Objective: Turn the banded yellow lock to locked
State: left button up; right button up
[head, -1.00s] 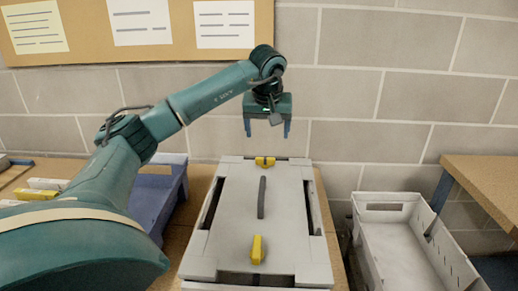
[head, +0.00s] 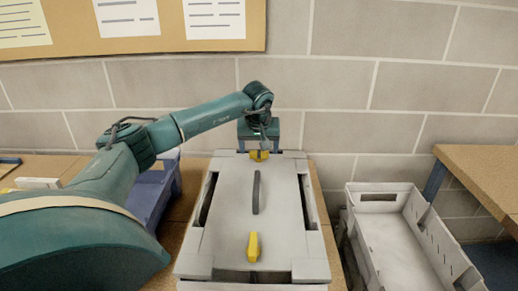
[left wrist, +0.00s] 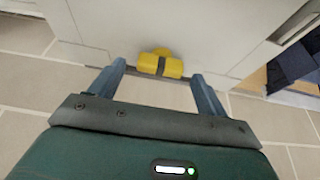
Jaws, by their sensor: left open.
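The banded yellow lock (head: 259,155) is at the far edge of the pale grey lid (head: 225,235). In the left wrist view the lock (left wrist: 147,64) shows a dark band around its middle, and its long side lies across the picture. My left gripper (head: 259,148) is at the far end of the lid, over the lock. In the left wrist view the gripper (left wrist: 159,76) is open, with one finger on each side of the lock and a gap to each. My right gripper is not in view.
A second yellow lock (head: 253,247) is at the lid's near end. A dark handle (head: 256,192) stands mid-lid. A blue bin (head: 152,190) is left, an open grey crate (head: 395,240) right. The block wall (head: 340,100) is close behind.

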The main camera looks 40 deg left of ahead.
pick_arm(q)
jog(key=shift+w+a+f, duration=0.15)
jog(key=shift+w+f, duration=0.1)
jog(key=shift+f, duration=0.4)
jog(key=shift+c, duration=0.5)
